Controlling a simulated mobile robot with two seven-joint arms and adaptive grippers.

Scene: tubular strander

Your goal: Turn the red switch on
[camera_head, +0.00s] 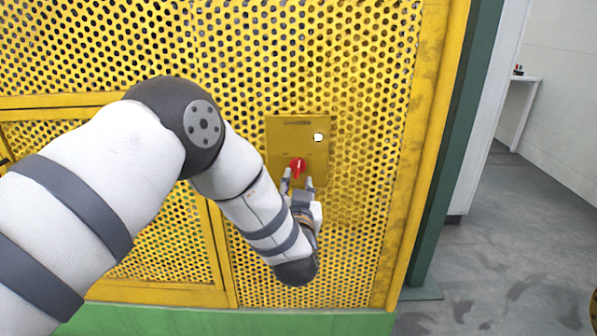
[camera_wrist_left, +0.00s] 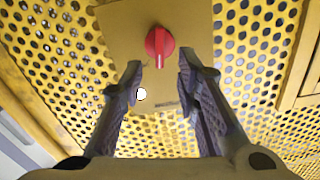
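The red switch (camera_head: 298,166) is a round knob on a yellow plate (camera_head: 312,150) fixed to the perforated yellow panel. In the left wrist view the red switch (camera_wrist_left: 159,45) shows a raised grip bar, close to upright in that picture, on the plate (camera_wrist_left: 118,25). A white round spot (camera_head: 318,137) is on the plate. My left gripper (camera_head: 298,183) is just below the switch in the head view. In the left wrist view its fingers (camera_wrist_left: 158,72) are spread on either side of the knob, with nothing held between them.
The perforated yellow guard panel (camera_head: 370,60) fills most of the view, with a yellow frame post (camera_head: 425,130) at its right. A green base (camera_head: 230,321) runs below. Grey floor (camera_head: 515,240) at right is open, with a white table (camera_head: 522,95) farther back.

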